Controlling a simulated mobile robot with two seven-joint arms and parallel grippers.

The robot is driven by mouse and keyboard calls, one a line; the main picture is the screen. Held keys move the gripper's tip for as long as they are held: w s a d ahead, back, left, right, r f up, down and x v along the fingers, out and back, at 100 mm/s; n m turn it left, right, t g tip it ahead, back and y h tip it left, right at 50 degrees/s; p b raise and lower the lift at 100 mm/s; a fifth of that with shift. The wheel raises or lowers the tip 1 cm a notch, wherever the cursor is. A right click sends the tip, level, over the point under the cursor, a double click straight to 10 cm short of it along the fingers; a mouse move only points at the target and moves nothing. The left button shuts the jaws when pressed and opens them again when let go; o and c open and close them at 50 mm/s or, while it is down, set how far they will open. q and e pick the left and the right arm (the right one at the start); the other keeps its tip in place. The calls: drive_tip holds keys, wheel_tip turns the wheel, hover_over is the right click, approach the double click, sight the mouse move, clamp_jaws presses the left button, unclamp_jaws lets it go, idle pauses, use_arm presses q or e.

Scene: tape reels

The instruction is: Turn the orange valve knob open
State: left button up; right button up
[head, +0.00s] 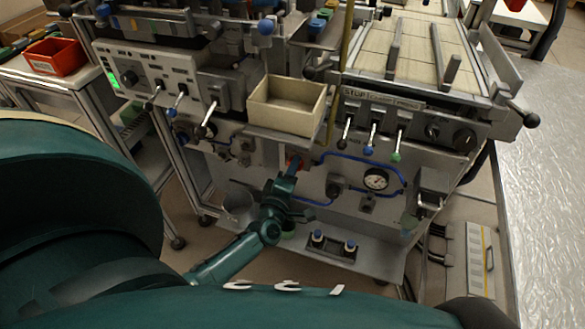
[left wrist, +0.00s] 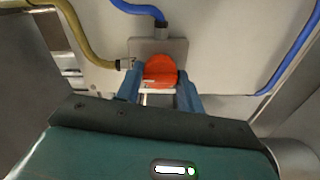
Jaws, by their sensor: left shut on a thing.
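The orange valve knob (left wrist: 160,70) sits on a grey block fixed to a light panel, in the upper middle of the left wrist view. In the head view the left gripper (head: 291,168) reaches up to the panel and hides most of the knob. My right gripper is not in view.
A beige box (head: 287,122) stands on a shelf just above the knob. Blue hoses (head: 345,156) and a round gauge (head: 376,180) are to the right. A yellow hose (left wrist: 80,35) meets the valve block from the left. Levers hang above.

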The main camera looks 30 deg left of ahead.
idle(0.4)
use_arm(q)
drive_tip(key=o, duration=1)
drive_tip(key=shift+s, duration=0.1)
drive_tip(key=v, duration=1.3)
drive_tip(key=shift+d, duration=0.1)
